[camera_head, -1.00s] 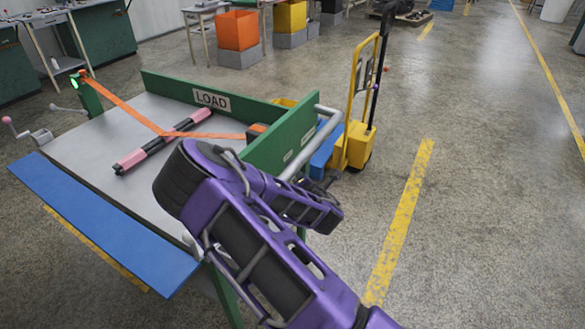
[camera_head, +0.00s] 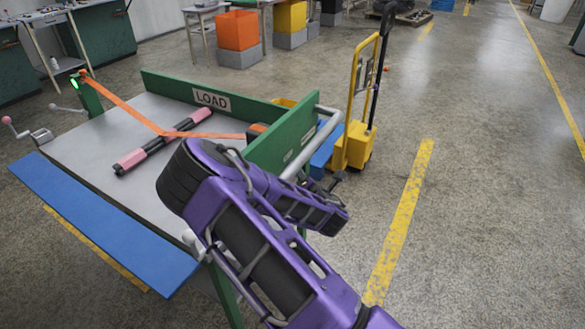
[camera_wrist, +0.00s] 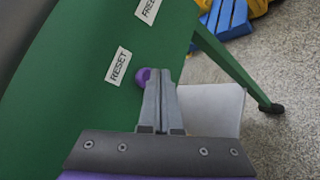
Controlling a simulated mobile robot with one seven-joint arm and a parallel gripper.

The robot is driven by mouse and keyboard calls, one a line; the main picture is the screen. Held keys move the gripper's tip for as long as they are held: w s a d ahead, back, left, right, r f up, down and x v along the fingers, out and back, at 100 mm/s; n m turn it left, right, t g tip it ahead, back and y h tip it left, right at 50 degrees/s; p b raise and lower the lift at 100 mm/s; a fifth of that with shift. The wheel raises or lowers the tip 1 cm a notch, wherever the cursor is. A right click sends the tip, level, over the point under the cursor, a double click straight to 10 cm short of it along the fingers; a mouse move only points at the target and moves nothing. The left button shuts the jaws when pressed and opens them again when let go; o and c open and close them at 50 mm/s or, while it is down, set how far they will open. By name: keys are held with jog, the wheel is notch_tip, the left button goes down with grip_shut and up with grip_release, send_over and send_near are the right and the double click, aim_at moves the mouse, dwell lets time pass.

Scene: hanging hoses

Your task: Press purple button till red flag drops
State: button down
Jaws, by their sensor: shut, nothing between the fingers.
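In the wrist view, the purple button (camera_wrist: 142,77) is a round knob on the green panel (camera_wrist: 75,110), just below the RESET label (camera_wrist: 118,66). My gripper (camera_wrist: 160,74) is shut and empty, its fingertips close to the right side of the button and partly covering it. I cannot tell whether they touch it. In the head view, my purple arm reaches over the right end of the cart, and the button is not visible. I make out no red flag in either view.
The cart has a green LOAD board (camera_head: 212,99), a grey bed crossed by an orange strap (camera_head: 125,106), and a pink-and-black bar (camera_head: 162,142). A FREE label (camera_wrist: 148,10) sits above RESET. A yellow pallet jack (camera_head: 353,146) stands beyond the cart. The floor at right is clear.

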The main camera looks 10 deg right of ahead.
jog(key=shift+s+d, duration=0.2)
jog(key=shift+d, duration=0.05)
jog(key=shift+s+d, duration=0.75)
jog(key=shift+d, duration=0.3)
jog(key=shift+s+d, duration=0.7)
jog(key=shift+d, duration=0.3)
